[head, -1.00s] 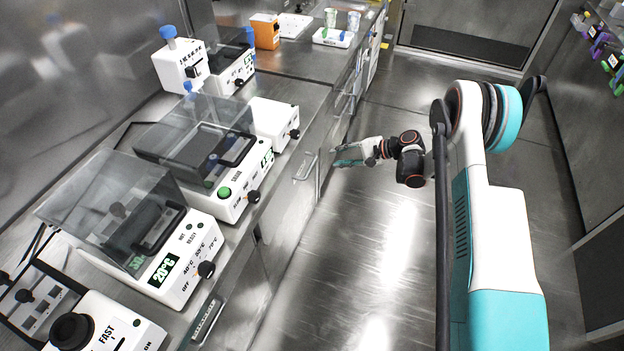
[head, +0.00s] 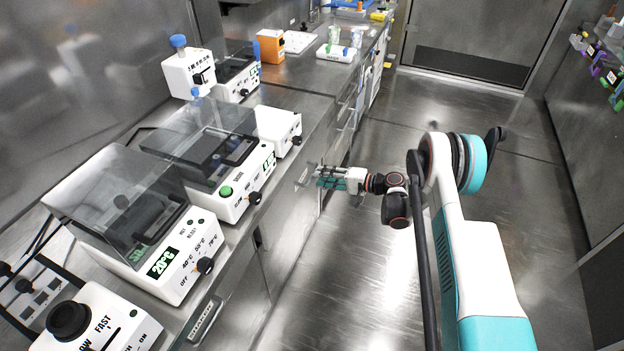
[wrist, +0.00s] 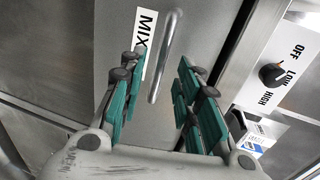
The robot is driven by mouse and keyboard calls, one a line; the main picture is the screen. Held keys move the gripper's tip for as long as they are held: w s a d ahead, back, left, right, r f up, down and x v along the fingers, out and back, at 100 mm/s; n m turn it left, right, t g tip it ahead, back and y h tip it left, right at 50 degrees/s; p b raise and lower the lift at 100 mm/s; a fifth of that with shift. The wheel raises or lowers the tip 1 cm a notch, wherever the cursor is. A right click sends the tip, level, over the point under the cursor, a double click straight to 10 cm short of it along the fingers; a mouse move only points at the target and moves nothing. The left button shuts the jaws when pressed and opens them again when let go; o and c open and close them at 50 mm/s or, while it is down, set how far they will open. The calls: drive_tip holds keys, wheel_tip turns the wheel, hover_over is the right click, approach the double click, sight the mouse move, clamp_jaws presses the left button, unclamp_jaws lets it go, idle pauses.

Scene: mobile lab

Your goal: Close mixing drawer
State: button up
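The mixing drawer (wrist: 120,40) shows in the wrist view as a grey metal front with a white label reading "MIX", its rest hidden by a finger. Its bar handle (wrist: 166,50) stands beside the label. My gripper (wrist: 162,72) is open, with its green-padded fingers to either side of the handle's lower end; I cannot tell whether they touch it. In the head view my gripper (head: 326,177) is at the counter's front, next to the handle (head: 303,177). How far the drawer stands out is hard to tell.
The steel counter (head: 300,95) carries several white lab devices, one with a green button (head: 225,191). Another drawer handle (head: 205,322) is nearer the camera. A control panel with a black knob (wrist: 272,75) is at right in the wrist view. The floor (head: 340,270) is clear.

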sight(312, 174)
drive_tip(key=b+x, duration=0.1)
drive_tip(key=x, duration=0.4)
clamp_jaws()
